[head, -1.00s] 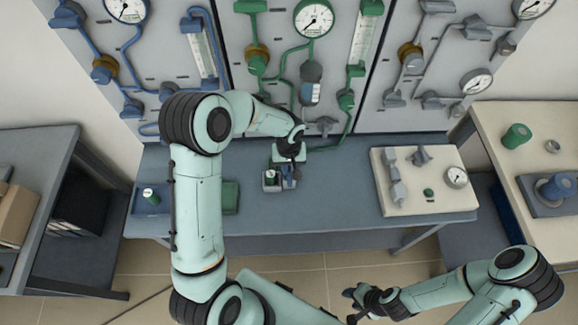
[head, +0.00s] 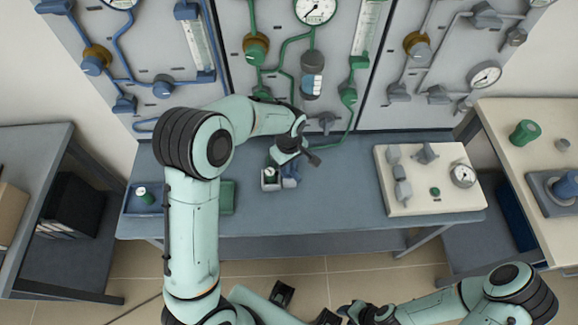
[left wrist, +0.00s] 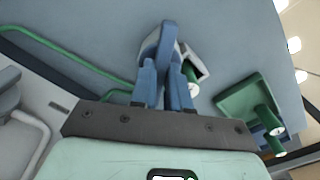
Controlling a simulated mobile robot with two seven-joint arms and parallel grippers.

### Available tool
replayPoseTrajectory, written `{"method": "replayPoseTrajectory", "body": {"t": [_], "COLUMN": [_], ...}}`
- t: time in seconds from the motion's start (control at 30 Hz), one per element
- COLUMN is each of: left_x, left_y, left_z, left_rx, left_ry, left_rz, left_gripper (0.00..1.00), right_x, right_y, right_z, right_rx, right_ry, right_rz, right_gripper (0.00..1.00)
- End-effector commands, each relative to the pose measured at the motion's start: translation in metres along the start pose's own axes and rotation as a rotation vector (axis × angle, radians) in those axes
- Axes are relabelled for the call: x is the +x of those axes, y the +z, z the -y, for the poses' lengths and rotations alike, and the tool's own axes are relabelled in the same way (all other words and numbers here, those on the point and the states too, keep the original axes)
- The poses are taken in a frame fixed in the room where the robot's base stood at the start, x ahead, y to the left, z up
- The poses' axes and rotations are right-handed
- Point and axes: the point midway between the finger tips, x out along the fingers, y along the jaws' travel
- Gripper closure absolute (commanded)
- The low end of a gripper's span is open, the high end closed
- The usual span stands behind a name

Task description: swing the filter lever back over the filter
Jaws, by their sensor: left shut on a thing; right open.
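A small pale filter holder (head: 270,183) stands on the bench with a green-and-white filter in it (head: 270,173). In the left wrist view the pale holder (left wrist: 201,67) lies just beyond my fingers, with the filter (left wrist: 193,86) at its open side. My left gripper (head: 290,176) is low at the right side of the holder. In the left wrist view its blue fingers (left wrist: 163,82) are shut on the blue filter lever (left wrist: 168,38), which is partly hidden between them. My right gripper (head: 350,311) is open, far from the holder at the bottom edge; its fingertips are hard to make out.
A cream panel (head: 405,205) with fittings and a gauge lies at right. Gauge-and-pipe panels stand behind. The bench (head: 335,205) between holder and cream panel is clear.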

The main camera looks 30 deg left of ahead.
Motion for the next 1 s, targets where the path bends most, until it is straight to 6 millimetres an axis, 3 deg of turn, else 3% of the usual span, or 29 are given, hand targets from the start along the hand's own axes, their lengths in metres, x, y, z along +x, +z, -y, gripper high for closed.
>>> {"method": "replayPoseTrajectory", "body": {"t": [0.37, 1.0], "left_x": [-0.001, -0.003], "left_y": [0.000, 0.000], "left_z": [-0.001, -0.001], "left_rx": [-0.359, -0.870], "left_ry": [0.001, 0.002], "left_rz": [-0.001, -0.001], "left_gripper": [1.00, 1.00], "right_x": [0.005, -0.013], "right_y": [0.001, -0.005], "right_z": [-0.002, 0.006], "right_rx": [0.001, -0.003], "right_ry": [0.001, -0.003], "right_rz": [0.002, -0.008], "right_gripper": [0.58, 0.58]}}
